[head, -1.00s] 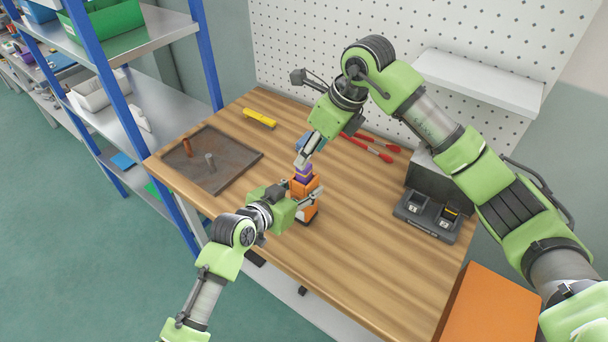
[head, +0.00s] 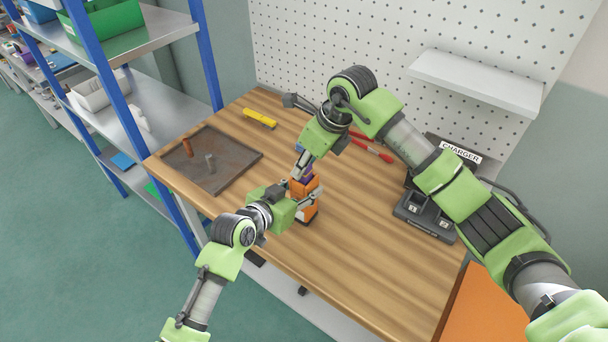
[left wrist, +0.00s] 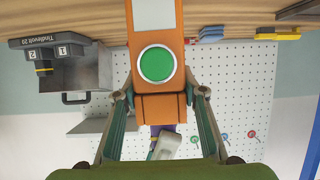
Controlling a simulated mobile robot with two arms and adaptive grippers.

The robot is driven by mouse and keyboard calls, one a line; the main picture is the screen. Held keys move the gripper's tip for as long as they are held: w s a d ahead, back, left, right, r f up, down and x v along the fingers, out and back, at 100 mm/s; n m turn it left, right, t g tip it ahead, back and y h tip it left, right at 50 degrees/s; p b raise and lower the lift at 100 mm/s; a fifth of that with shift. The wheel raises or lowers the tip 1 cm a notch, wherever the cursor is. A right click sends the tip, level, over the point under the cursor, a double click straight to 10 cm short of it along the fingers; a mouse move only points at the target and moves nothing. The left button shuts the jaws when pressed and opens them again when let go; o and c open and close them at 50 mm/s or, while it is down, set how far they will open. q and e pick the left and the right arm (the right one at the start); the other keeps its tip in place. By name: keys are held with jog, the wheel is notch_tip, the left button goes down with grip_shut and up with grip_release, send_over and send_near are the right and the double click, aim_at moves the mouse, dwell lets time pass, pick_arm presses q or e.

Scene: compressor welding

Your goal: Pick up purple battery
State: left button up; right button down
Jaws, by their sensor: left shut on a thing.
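The purple battery (head: 307,173) sits at the top of an orange tool (head: 304,190) on the workbench. In the left wrist view, which is upside down, a small part of the battery (left wrist: 162,131) shows at the tool's end. My left gripper (head: 298,203) is shut on the orange tool (left wrist: 160,107), which stands upright. My right gripper (head: 299,170) comes down from above at the battery. Its grey fingertip (left wrist: 164,147) overlaps the battery in the wrist view. I cannot tell whether its fingers are closed on it.
A charger (head: 424,217) with numbered bays stands on the right, partly behind my right arm. A dark tray (head: 225,165) with two small parts lies left. A yellow tool (head: 260,118) and red-handled tools (head: 372,150) lie near the pegboard. The bench's front middle is clear.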

pick_arm(q)
jog(key=shift+f, duration=0.1)
pick_arm(e)
jog(key=shift+r, duration=0.1)
notch_tip(320, 180, up, 10)
jog(key=shift+f, duration=0.1)
dwell(0.3)
pick_arm(q)
jog(key=o, duration=1.4)
jog(key=shift+c, duration=0.2)
